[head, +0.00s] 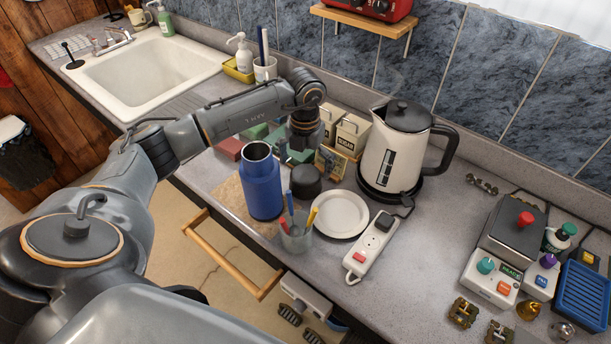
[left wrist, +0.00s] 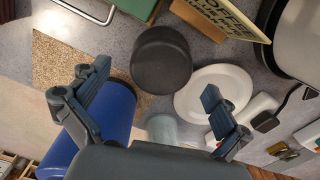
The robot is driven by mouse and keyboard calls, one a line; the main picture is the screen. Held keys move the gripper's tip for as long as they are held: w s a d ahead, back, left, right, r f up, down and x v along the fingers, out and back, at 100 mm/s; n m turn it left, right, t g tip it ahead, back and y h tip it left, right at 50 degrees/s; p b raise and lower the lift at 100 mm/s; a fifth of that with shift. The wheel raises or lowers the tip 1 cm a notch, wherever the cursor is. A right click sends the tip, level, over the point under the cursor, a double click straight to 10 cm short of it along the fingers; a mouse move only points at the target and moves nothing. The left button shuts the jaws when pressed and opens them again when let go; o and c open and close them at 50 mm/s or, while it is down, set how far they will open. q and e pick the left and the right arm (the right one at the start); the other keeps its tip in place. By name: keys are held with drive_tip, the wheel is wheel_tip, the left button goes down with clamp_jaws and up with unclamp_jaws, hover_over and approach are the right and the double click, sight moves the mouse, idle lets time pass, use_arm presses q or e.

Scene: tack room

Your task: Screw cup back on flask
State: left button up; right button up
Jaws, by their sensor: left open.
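The blue flask (head: 262,188) stands upright near the counter's front edge, its grey neck uncovered. It also shows in the left wrist view (left wrist: 105,115), partly hidden behind a finger. The black cup (head: 306,182) sits on the counter just right of the flask, apart from it. In the left wrist view the cup (left wrist: 161,60) lies beyond and between the two fingers. My left gripper (head: 303,156) is open and empty, above and behind the cup in the head view. My right gripper is not in view.
A glass of pens (head: 296,238) and a white plate (head: 341,214) stand close to the cup. A power strip (head: 371,247), a kettle (head: 394,155) and the sugar and coffee boxes (head: 349,133) crowd the right and back. A cork mat (left wrist: 62,65) lies by the flask.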

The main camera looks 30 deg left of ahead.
sight(306, 173)
use_arm(q)
drive_tip(key=shift+d+f+p, duration=0.1)
drive_tip(key=shift+f+p, duration=0.4)
drive_tip(key=shift+f, duration=1.2)
drive_tip(key=c, duration=1.1)
